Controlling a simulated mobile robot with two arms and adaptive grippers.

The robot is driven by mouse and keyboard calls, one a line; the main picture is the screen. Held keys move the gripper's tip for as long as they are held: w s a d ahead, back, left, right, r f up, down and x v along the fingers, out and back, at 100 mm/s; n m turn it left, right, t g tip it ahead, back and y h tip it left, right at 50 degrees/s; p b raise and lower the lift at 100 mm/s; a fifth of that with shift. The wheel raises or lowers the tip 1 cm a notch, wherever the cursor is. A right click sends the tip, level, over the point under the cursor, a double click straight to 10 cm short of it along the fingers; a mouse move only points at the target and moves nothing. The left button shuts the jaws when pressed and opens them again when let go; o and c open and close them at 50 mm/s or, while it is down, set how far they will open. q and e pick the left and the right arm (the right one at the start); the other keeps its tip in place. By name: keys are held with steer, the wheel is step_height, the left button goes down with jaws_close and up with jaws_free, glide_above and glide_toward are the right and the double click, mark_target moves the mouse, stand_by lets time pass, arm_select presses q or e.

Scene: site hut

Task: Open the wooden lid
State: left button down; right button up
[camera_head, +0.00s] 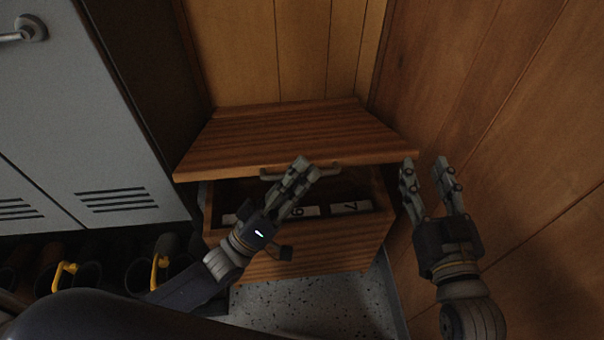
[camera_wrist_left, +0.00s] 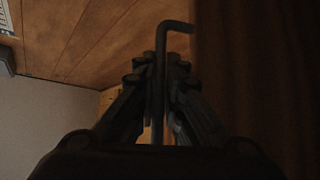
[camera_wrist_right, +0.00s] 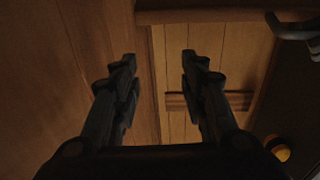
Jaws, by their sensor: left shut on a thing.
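The wooden lid (camera_head: 290,135) of a wooden chest is tilted partly up, with a dark gap between its front edge and the chest (camera_head: 310,262). A metal handle runs along the lid's front edge (camera_head: 335,169). My left gripper (camera_head: 303,172) is at this handle and shut on it. In the left wrist view the handle (camera_wrist_left: 162,75) stands between the closed fingers. My right gripper (camera_head: 425,165) is open and empty, just right of the lid's front right corner. The right wrist view shows its fingers (camera_wrist_right: 158,60) apart with nothing between them.
Number cards (camera_head: 350,207) show inside the chest. A wood-panelled wall (camera_head: 520,180) stands close on the right. Grey lockers (camera_head: 75,110) stand on the left, with dark boots or buckets (camera_head: 150,272) with yellow parts below. Speckled floor (camera_head: 310,305) lies in front.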

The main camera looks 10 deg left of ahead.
arm_select(q)
steer(key=w+r+p, duration=0.1)
steer(key=p, duration=0.1)
steer(key=r+n+y+p, duration=0.1)
steer(key=r+p, duration=0.1)
steer(key=w+a+r+n+p, duration=0.1)
steer(key=r, duration=0.1)
steer(key=shift+w+p, duration=0.3)
steer(key=shift+p, duration=0.1)
steer(key=shift+w+r+y, duration=0.1)
steer(key=shift+r+y, duration=0.05)
steer(key=shift+y, duration=0.25)
arm_select(e)
steer(key=s+d+f+g+h, duration=0.2)
steer(key=s+d+f+g, duration=0.1)
steer(key=s+f+g, duration=0.4)
steer(key=s+d+f+g+h, duration=0.1)
steer(key=s+d+f+g, duration=0.3)
steer(key=s+f+g, duration=0.3)
steer(key=s+f, duration=0.2)
steer(key=s, duration=0.1)
steer(key=shift+s+f+m+h, duration=0.25)
steer(key=shift+s+m+h, duration=0.15)
steer(key=shift+d, duration=0.1)
